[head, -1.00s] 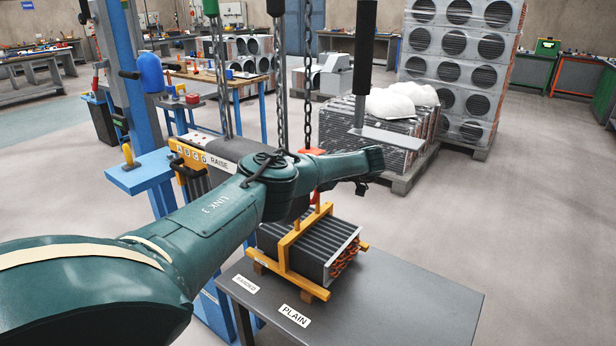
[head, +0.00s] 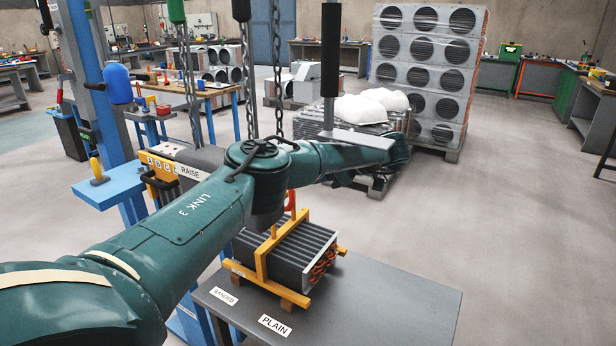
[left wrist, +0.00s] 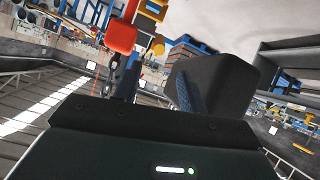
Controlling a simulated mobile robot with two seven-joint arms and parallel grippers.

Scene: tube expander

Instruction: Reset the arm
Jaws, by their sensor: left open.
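My left arm (head: 190,215) reaches in from the left across the head view, over the grey table and past the hoist chains. In the left wrist view my left gripper (left wrist: 157,85) has its two dark fingers apart with nothing between them. A finned coil block (head: 285,250) with copper bends sits in a yellow frame (head: 262,262) on the table. Part of a red hook (head: 291,203) shows above the frame, mostly behind my arm. In the left wrist view a red block (left wrist: 122,37) and chain show beyond the fingers. My right gripper is out of view.
The grey table (head: 400,300) carries BANDED and PLAIN labels (head: 275,326). Chains (head: 277,80) hang behind my arm. A pallet of coils with white bags (head: 370,110) is behind. Floor at right is clear.

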